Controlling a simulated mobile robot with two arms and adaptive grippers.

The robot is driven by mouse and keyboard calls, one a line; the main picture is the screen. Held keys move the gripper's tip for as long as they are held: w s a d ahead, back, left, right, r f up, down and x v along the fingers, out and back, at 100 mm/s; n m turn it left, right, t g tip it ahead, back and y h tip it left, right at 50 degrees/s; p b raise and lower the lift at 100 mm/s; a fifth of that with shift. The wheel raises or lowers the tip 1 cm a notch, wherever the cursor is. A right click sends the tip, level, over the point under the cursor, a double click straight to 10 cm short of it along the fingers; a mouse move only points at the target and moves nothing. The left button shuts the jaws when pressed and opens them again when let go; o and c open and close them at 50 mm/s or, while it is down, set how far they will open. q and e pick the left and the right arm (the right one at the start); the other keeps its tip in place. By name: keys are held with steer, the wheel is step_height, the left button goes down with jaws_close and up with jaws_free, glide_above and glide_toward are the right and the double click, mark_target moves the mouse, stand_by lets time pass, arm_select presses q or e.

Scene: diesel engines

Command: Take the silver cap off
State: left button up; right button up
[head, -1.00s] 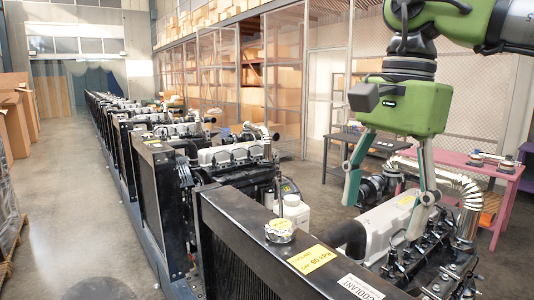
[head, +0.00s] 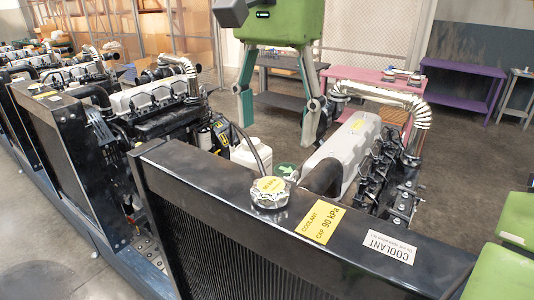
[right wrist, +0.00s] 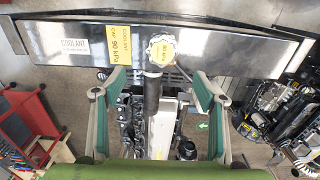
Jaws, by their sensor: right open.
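The silver cap (head: 270,193) with a yellow label sits on the black top rail of the nearest radiator (head: 190,170). It also shows in the right wrist view as a silver cap (right wrist: 161,50) at upper middle. My right gripper (head: 279,128) is open and empty, with its fingers pointing down. In the head view it appears above and behind the cap. In the right wrist view the gripper (right wrist: 160,82) has its fingers spread on either side, with the cap beyond the gap and apart from both tips. My left gripper is not in view.
A yellow 90 kPa label (head: 319,223) and a white COOLANT label (head: 389,247) lie on the rail right of the cap. A grey-covered engine (head: 345,148) with a silver pipe (head: 412,105) stands behind. A white bottle (head: 250,155) is near. More engines line the left.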

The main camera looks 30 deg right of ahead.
mark_target(271, 185)
steer(key=f, duration=0.3)
steer(key=shift+w+a+f, duration=0.25)
steer(key=shift+f, duration=0.1)
step_height(271, 185, down, 2)
steer(key=shift+w+f, duration=0.1)
steer(key=shift+f, duration=0.15)
step_height(271, 185, down, 4)
steer(key=shift+d+r+b, duration=0.1)
steer(key=shift+r+b, duration=0.15)
steer(key=shift+b, duration=0.4)
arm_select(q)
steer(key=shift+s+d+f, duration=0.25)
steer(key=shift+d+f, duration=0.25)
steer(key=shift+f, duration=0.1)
arm_select(e)
steer(key=c, duration=1.6)
